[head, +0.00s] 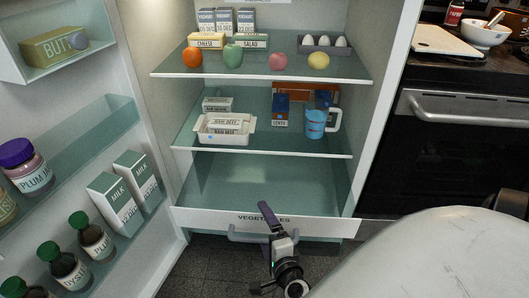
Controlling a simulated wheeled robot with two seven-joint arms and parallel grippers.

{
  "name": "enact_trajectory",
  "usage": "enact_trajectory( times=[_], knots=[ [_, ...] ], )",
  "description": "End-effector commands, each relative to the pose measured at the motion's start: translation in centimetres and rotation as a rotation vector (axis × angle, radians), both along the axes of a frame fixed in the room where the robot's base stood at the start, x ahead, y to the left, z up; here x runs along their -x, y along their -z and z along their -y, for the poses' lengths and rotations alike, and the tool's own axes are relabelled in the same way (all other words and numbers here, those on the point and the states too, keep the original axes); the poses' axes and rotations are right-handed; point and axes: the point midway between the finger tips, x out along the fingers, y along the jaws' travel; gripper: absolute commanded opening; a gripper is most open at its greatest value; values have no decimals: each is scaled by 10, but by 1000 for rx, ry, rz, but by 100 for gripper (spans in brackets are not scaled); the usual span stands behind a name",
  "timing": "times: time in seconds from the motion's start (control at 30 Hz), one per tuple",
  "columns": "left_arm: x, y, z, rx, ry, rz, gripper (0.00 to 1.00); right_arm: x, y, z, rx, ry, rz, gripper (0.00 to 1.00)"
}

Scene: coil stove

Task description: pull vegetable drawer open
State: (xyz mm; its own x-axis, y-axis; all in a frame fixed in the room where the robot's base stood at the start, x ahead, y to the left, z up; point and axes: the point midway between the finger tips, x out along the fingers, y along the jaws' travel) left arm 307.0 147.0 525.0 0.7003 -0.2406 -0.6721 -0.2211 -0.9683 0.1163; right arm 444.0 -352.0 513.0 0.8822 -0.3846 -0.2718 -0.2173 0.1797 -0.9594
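The vegetable drawer (195,217) is at the bottom of the open fridge. It has a white front marked "VEGETABLES", and no clear gap shows around it. Its pale grey bar handle (240,238) runs across below the label. My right gripper (268,213) comes up from below at the handle's right half, with a dark purple finger reaching over the handle in front of the label. The gripper overlaps the handle in the picture; I cannot tell whether it touches or holds it. My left gripper is not in view.
The fridge door (110,55) stands open at left, its shelves holding bottles, milk cartons and butter. Fridge shelves (180,72) above the drawer hold food. A black oven (430,160) stands at right. Dark floor (215,262) shows below the drawer.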

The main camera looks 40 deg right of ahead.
Motion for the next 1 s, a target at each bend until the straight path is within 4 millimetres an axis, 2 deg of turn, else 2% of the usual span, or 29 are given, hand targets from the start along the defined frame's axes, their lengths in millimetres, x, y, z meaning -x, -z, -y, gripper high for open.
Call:
enact_trajectory(
  times=[0.03, 0.27, 0.3, 0.37, 0.5, 1.0],
  knots=[
    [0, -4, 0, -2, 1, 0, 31, -16, -49, 16, 51, 26, 84, 82],
    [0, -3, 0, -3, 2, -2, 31, -15, -49, 17, 53, 27, 84, 82],
    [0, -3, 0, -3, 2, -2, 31, -3, -10, 5, 21, 3, 7, 82],
    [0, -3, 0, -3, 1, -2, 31, -3, -10, 5, 21, 3, 7, 78],
    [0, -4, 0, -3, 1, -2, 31, 3, -10, 2, 18, 2, 6, 76],
    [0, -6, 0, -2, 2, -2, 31, 35, -16, -13, 16, 1, 6, 77]
  ],
)
